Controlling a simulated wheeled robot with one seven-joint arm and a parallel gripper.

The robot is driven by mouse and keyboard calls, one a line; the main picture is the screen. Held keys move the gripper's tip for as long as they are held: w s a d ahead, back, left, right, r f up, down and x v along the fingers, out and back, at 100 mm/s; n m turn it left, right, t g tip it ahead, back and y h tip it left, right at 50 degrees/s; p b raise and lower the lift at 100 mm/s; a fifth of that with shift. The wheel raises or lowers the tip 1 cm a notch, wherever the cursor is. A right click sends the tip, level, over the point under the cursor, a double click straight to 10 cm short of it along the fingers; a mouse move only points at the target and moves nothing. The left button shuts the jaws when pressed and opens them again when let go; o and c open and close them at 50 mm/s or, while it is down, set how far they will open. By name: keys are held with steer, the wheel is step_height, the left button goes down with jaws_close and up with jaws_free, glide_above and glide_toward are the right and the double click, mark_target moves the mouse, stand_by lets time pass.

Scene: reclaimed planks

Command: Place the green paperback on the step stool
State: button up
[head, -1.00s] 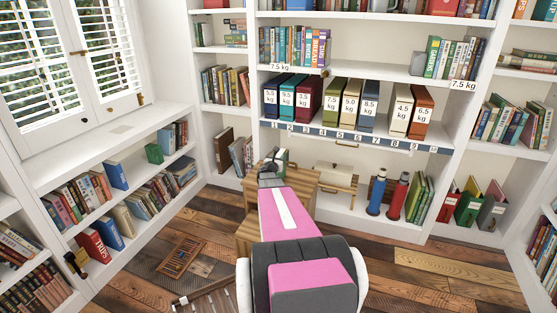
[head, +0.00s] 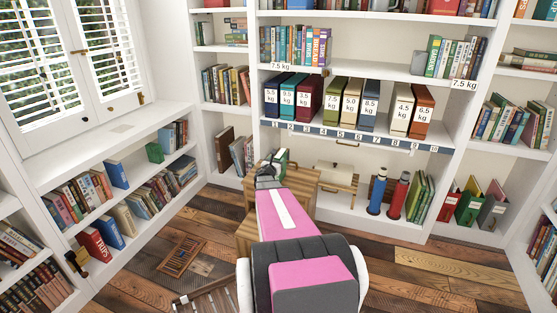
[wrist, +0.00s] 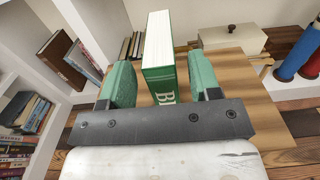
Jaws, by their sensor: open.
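The green paperback (wrist: 160,70) stands upright on its edge on the wooden top of the step stool (wrist: 240,75), its white page edges facing up. My gripper (wrist: 161,80) is open, with one green-padded finger on each side of the book and a narrow gap showing on both sides. In the head view, the book (head: 282,158) is a small green shape just beyond my gripper (head: 268,172), partly hidden by it. The stool (head: 303,178) is partly hidden behind my arm, and its lower step shows at the left of the arm.
A shelf with labelled box files (head: 345,105) stands above and behind the stool. A wooden chest (head: 337,178) and red and blue cylinders (head: 397,197) stand on the low shelf to the right. A wooden frame (head: 180,257) lies on the floor at left.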

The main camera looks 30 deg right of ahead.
steer(key=s+a+m+g+y, duration=0.4)
steer(key=s+a+m, duration=0.4)
steer(key=a, duration=0.5)
steer(key=s+a+f+m+g+y, duration=0.1)
steer(key=s+a+m+g+y, duration=0.3)
steer(key=s+a+m, duration=0.5)
steer(key=s+a+f+m+g+y, duration=0.1)
steer(key=s+a+m+g+y, duration=0.2)
steer(key=a, duration=1.4)
steer(key=s+m+y, duration=0.2)
steer(key=s+m, duration=0.3)
steer(key=m, duration=0.1)
steer(key=shift+s+a+f+g+y, duration=0.25)
steer(key=shift+s+g+y, duration=0.05)
steer(key=shift+s+g, duration=0.1)
